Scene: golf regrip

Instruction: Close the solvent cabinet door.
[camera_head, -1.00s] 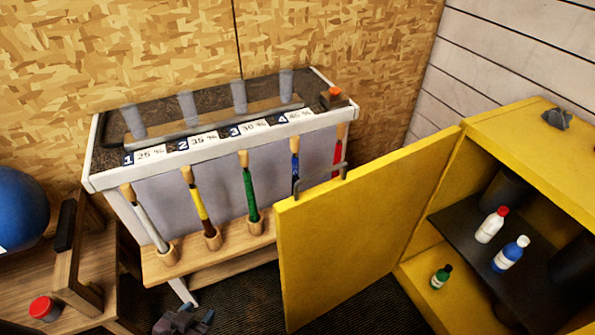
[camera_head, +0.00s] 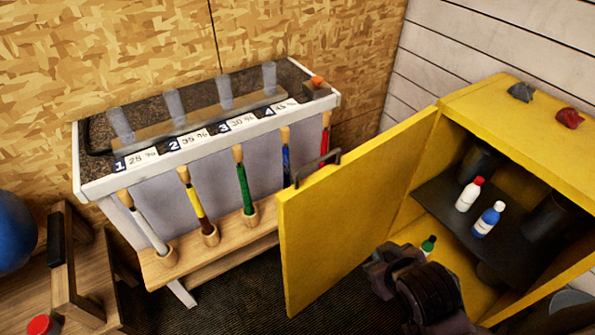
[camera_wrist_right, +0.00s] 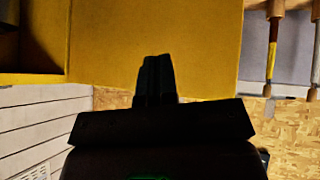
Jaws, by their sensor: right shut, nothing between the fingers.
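The yellow solvent cabinet (camera_head: 535,120) stands at the right with its front open. Its yellow door (camera_head: 350,215) is swung wide to the left, inner face showing; a dark handle (camera_head: 317,167) sticks up past its far edge. My right gripper (camera_head: 378,262) is in front of the door's inner side, near the cabinet opening. In the right wrist view my fingers (camera_wrist_right: 156,75) are closed together with the yellow door (camera_wrist_right: 205,50) behind them. I cannot tell whether they touch it. My left gripper is not in view.
White (camera_head: 469,194), blue (camera_head: 488,219) and green (camera_head: 428,245) bottles stand in the cabinet. Grey (camera_head: 521,91) and red (camera_head: 569,118) lumps lie on its top. A bench (camera_head: 210,140) with several grips stands behind the door. Dark floor (camera_head: 235,300) is clear left of the door.

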